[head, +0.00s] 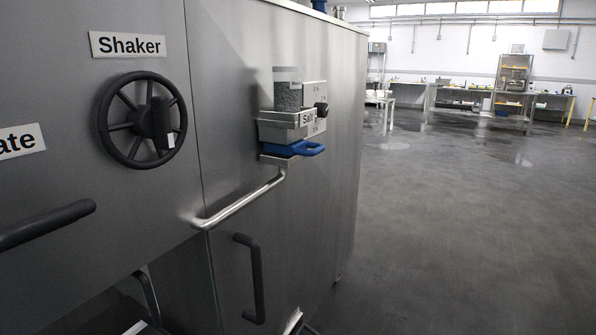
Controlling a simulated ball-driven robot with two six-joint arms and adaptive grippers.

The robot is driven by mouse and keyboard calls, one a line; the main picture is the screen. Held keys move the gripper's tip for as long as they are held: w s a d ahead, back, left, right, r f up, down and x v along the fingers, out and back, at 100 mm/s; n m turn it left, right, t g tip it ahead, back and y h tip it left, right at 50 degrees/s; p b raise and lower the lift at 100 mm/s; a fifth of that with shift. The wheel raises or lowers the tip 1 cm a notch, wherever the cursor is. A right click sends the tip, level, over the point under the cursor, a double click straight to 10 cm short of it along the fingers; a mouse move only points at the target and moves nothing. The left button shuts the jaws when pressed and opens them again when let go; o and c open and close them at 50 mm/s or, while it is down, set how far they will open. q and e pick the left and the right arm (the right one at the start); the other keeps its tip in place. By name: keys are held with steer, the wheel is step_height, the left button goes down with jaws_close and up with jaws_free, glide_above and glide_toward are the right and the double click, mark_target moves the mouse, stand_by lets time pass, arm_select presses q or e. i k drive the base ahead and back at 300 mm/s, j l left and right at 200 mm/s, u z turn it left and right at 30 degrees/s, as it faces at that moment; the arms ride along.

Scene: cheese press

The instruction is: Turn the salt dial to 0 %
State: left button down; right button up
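The salt dial (321,110) is a small black knob on the side of the salt unit, on the steel machine front. It sits on a light scale plate (314,93) with small marks that are too small to read, so I cannot tell its setting. A grey box labelled "Salt" (285,124) is to its left, with a clear container (288,92) of grey grains on top. A blue handled part (297,148) is below the box. Neither of my grippers shows clearly in the head view.
A black handwheel (140,120) under a "Shaker" label is to the left. A bent steel bar (240,203) sticks out below the salt unit, and a dark door handle (251,278) is lower. Open floor (450,230) lies to the right; steel tables (480,97) stand far back.

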mark_target(323, 109)
steer(key=i+l, duration=0.15)
steer(key=i, duration=0.2)
steer(key=i+l+u, duration=0.9)
steer(key=u, duration=0.4)
